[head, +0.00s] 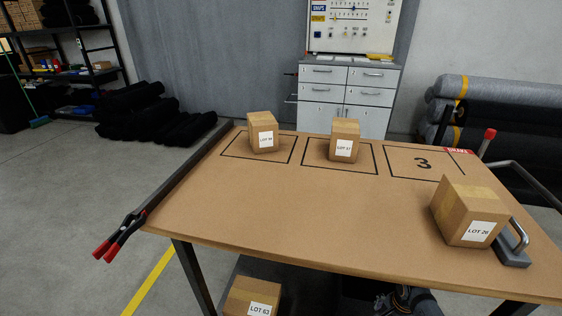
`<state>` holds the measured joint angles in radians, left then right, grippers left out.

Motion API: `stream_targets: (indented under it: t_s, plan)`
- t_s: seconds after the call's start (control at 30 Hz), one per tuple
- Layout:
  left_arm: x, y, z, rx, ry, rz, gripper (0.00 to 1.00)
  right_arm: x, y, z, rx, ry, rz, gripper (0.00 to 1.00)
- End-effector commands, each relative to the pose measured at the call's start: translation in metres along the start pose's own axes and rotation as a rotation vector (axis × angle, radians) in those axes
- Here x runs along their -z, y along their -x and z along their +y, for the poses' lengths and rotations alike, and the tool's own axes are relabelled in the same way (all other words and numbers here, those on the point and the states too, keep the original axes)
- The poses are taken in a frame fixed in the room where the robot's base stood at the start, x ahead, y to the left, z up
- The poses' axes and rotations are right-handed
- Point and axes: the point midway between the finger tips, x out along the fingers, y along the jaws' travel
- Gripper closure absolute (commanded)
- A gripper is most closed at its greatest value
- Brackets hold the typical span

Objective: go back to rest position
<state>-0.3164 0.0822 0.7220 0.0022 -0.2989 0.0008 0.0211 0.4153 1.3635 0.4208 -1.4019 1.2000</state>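A brown carton labelled LOT 26 (462,208) sits on the right front part of the brown table (270,200), close to a grey metal piece with a looped handle (517,245). Two smaller cartons stand at the back: one (262,133) in the left outlined rectangle and one labelled LOT 17 (344,141) in the middle rectangle. The right rectangle, marked 3 (422,163), is empty.
A carton labelled LOT 63 (253,297) sits below the tabletop, with dark items beside it. A red-handled clamp (120,237) sticks out at the table's left corner. A grey drawer cabinet (348,95) stands behind. Open floor (70,205) lies left.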

Motion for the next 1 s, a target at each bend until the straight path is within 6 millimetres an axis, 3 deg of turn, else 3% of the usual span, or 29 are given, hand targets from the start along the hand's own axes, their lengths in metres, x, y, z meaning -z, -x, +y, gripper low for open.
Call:
stream_targets:
  t_s: [0.37, 0.53, 1.0]
  plan:
    - [0.042, -0.003, 0.004, -0.006, 0.005, 0.008, 0.54, -0.038, -0.041, 0.016, 0.011, 0.263, 0.009, 0.04]
    - [0.073, 0.003, 0.007, -0.012, 0.008, 0.012, 0.54, -0.066, -0.066, 0.03, 0.023, 0.465, 0.02, 0.04]
    - [0.144, 0.056, 0.019, -0.038, 0.007, 0.019, 0.54, -0.14, -0.118, 0.071, 0.057, 1.039, 0.076, 0.04]
